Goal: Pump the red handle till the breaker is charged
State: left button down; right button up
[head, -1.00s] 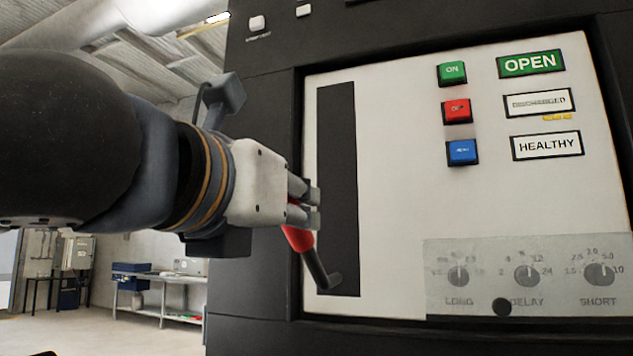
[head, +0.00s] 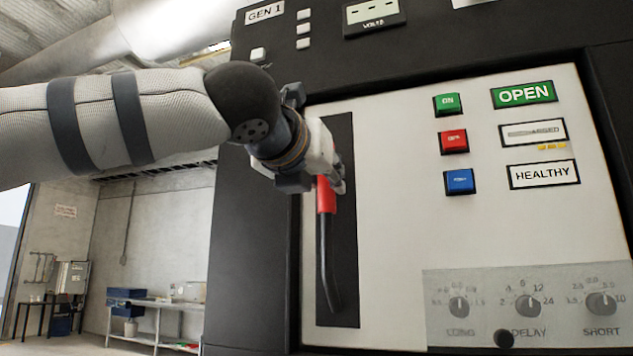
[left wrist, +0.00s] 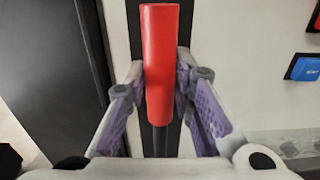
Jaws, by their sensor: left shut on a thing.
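The red handle (head: 326,196) tops a dark lever that rises nearly upright out of the black slot (head: 341,140) in the breaker's pale front panel. My left gripper (head: 338,178) is shut on the red grip near its upper part. In the left wrist view the red handle (left wrist: 160,70) stands between the two purple-padded fingers of my left gripper (left wrist: 162,100). The breaker's green label (head: 524,93) reads OPEN. The charge label (head: 535,132) below it is partly changed over, with "ARGED" legible at its right, and small yellow marks sit under it. My right gripper is not in view.
Green (head: 447,104), red (head: 453,141) and blue (head: 459,181) buttons stand right of the slot. A HEALTHY label (head: 543,174) and a dial plate (head: 528,303) are on the panel. A metal bench (head: 155,310) stands far back at left.

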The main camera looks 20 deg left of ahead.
pick_arm(q)
jog(key=s+f, duration=1)
jog(key=s, duration=0.5)
jog(key=w+r, duration=0.3)
jog(key=w, duration=0.1)
jog(key=w+r, duration=0.3)
jog(key=w, duration=0.1)
jog(key=w+r, duration=0.4)
jog(key=w, duration=0.1)
jog(key=shift+w+a, duration=0.1)
jog(key=s+f+b, duration=0.1)
jog(key=s+f, duration=0.7)
jog(key=s, duration=0.4)
jog(key=s+f+b, duration=0.1)
jog(key=s+f, duration=0.7)
jog(key=s, duration=0.5)
jog(key=shift+a+f, duration=0.15)
jog(key=shift+a, duration=0.3)
jog(key=c, duration=1.2)
grip_release()
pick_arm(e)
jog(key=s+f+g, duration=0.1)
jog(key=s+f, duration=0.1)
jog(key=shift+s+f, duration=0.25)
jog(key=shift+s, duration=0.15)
